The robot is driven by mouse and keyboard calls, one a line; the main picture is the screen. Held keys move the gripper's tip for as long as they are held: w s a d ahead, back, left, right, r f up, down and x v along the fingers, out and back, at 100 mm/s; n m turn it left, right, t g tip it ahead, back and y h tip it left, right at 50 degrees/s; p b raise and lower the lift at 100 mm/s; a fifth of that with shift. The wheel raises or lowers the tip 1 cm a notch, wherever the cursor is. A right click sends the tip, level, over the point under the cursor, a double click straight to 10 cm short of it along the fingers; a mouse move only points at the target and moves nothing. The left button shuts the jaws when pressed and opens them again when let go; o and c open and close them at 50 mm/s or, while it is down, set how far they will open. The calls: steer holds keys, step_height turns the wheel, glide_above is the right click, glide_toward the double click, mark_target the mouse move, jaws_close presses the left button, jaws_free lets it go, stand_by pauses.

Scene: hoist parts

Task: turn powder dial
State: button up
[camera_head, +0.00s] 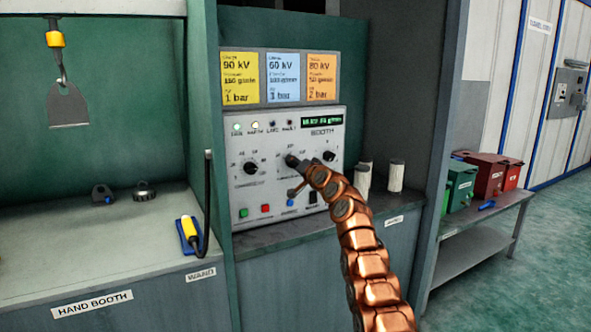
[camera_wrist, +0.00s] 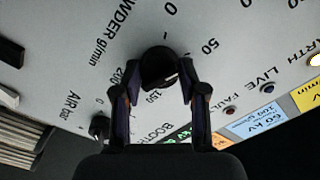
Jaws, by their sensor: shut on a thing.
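The powder dial (camera_wrist: 157,59) is a black round knob on the light grey control panel, with a printed scale around it and the cut-off label "WDER g/min" beside it. In the wrist view the two fingers of my gripper (camera_wrist: 160,88) lie on either side of the dial and are shut on it. In the head view my gripper (camera_head: 301,166) reaches the middle dial of the booth panel (camera_head: 262,189) and mostly hides it. A green display (camera_head: 321,122) on the panel is lit, but its digits are too small to read surely.
The left dial (camera_head: 250,168) and the air dial (camera_head: 329,156) flank the middle one. Yellow, blue and orange cards (camera_head: 241,78) hang above the panel. A wand (camera_head: 190,231) lies on the bench at left. White cylinders (camera_head: 396,177) stand right of the panel.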

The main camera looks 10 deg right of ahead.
steer(key=shift+m+b, duration=0.35)
steer(key=shift+m, duration=0.75)
steer(key=o, duration=1.1)
steer(key=shift+o, duration=0.2)
steer(key=shift+s+d, duration=0.15)
steer(key=shift+s, duration=0.15)
